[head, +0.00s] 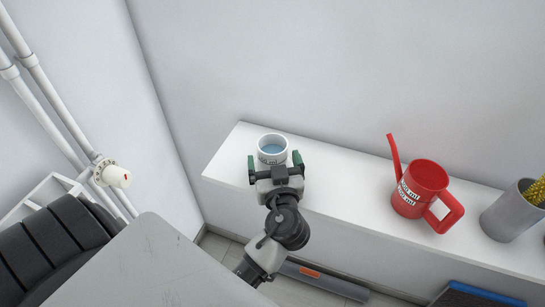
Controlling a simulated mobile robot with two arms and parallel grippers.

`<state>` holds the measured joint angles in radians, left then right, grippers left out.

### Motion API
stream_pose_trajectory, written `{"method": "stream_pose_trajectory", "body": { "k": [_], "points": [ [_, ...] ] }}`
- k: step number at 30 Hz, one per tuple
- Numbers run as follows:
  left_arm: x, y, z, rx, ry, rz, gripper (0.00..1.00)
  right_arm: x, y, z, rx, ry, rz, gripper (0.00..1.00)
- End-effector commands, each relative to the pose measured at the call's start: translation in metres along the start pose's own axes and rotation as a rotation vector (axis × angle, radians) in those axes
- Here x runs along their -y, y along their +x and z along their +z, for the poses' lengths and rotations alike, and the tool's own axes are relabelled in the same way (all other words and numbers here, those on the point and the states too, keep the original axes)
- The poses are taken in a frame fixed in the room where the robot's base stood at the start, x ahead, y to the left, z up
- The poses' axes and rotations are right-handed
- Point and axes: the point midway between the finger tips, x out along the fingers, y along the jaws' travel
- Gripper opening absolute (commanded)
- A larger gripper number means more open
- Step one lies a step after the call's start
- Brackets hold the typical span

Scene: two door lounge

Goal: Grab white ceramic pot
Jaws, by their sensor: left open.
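The white ceramic pot (272,138) stands upright near the left end of a white shelf in the head view. It has a dark printed label on its front and a bluish inside. My left gripper (276,159) is just in front of the pot, with its green-tipped fingers spread apart, one to each side of the pot's near side. Nothing is held between them. The lower front of the pot is partly hidden by the gripper. I cannot tell whether the fingers touch the pot. My right gripper is not in view.
A red watering can (421,188) and a grey metal cylinder (509,213) stand to the right on the white shelf (345,178). The shelf between pot and can is clear. White pipes with a valve (116,176) run at the left. A blue item (478,297) lies low at the right.

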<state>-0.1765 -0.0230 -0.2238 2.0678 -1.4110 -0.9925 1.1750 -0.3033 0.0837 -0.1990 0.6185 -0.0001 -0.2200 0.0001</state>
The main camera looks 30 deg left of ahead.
Motion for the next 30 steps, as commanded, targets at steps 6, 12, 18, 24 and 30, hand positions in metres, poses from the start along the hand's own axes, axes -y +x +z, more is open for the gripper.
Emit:
{"method": "stream_pose_trajectory", "body": {
  "k": [6,12,18,24,30],
  "points": [
    [-0.002,0.027,-0.003,0.000,0.002,0.000,0.96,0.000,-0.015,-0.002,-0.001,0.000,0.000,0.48],
    [-0.002,0.030,-0.001,0.001,0.000,0.000,0.96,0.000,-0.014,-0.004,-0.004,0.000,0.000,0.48],
    [-0.002,0.030,-0.001,0.001,0.000,0.000,0.76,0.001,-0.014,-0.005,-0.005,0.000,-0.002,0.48],
    [-0.002,0.029,-0.001,0.001,0.001,0.001,0.46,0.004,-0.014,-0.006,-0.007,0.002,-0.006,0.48],
    [-0.002,0.030,-0.002,0.000,0.000,0.001,0.34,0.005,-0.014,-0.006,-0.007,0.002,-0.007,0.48]
  ]
}}
